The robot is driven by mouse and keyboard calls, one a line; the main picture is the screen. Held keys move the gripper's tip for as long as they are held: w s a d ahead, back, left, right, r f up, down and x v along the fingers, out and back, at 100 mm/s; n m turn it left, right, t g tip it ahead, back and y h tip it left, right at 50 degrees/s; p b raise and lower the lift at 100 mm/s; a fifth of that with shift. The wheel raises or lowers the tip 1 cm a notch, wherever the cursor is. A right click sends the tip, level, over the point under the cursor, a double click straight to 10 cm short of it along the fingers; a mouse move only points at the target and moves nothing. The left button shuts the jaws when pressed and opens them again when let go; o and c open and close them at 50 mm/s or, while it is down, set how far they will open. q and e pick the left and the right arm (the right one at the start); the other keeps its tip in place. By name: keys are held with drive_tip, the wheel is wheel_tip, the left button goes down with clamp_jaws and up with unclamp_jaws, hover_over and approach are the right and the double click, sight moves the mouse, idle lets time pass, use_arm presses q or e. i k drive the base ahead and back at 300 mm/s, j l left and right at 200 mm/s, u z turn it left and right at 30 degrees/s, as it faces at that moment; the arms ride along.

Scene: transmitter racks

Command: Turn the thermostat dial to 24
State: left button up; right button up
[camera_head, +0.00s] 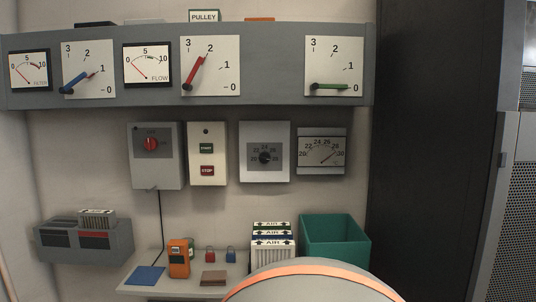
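The thermostat (264,172) is a white box on the wall with a grey face plate. Its round black dial (264,157) sits in the middle, with small numbers around it; the dial's pointer is too small to read surely. To its right is a white gauge (321,151) with a scale from 20 to 30; its needle points up and right, toward the upper end of the scale. Neither of my grippers is in view, and nothing touches the dial.
Left of the thermostat are a start/stop box (207,154) and a grey box with a red knob (151,144). A gauge panel (270,75) juts above. Below, a shelf (190,288) holds a teal bin (335,240), air filters (272,246) and an orange meter (179,258).

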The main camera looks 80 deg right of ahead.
sight(264, 156)
drive_tip(key=z, duration=3)
drive_tip(key=j+z, duration=0.15)
drive_tip(key=z, duration=0.25)
drive_tip(key=j+z, duration=0.1)
drive_tip(key=z, duration=0.25)
drive_tip(key=j+z, duration=0.75)
drive_tip(key=j, duration=0.15)
drive_tip(key=k+j+z, duration=0.1)
drive_tip(key=j, duration=0.2)
drive_tip(key=j+z, duration=0.1)
drive_tip(key=j, duration=0.2)
drive_tip(key=k+j+z, duration=0.1)
drive_tip(key=j, duration=0.2)
drive_tip(key=k, duration=0.05)
